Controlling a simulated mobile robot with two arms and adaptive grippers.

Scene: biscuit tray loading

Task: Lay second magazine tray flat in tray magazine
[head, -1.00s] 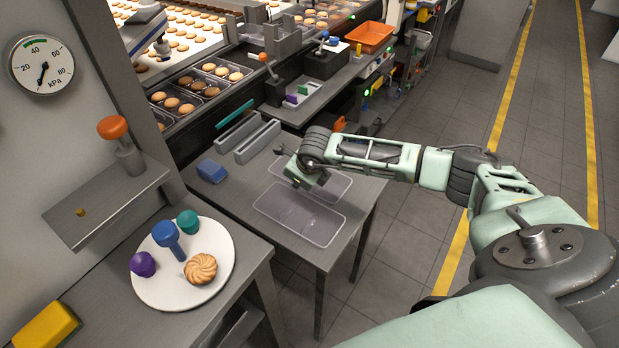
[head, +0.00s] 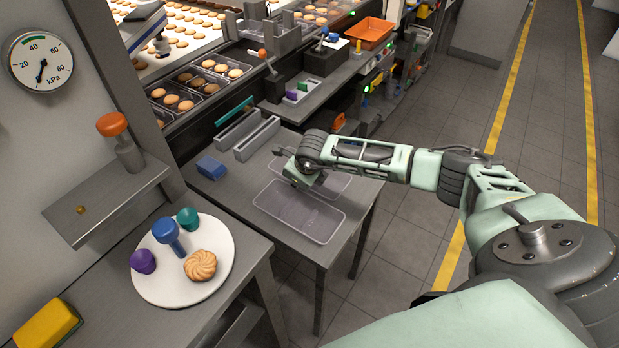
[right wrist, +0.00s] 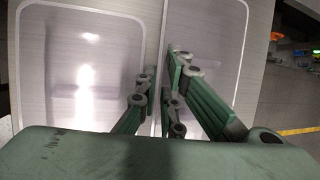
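Two clear, shallow trays lie flat side by side on the grey side table: a near tray (head: 322,241) and a far tray (head: 347,187). My right gripper (head: 300,181) is low over their adjoining edges. In the right wrist view the near tray (right wrist: 85,10) is at left and the far tray (right wrist: 205,8) at right. My right fingertips (right wrist: 161,66) are close together around the adjoining rims. Whether they grip a rim is unclear. A grey upright holder (head: 275,40) beside the conveyor may be the tray magazine; its inside is not clear. My left gripper is not in view.
A blue block (head: 211,168) and two grey channels (head: 257,138) share the side table (head: 235,197). Filled biscuit trays (head: 187,97) stand behind. A white plate (head: 182,292) with a biscuit and knobs is at front left. An orange bin (head: 370,33) is beyond.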

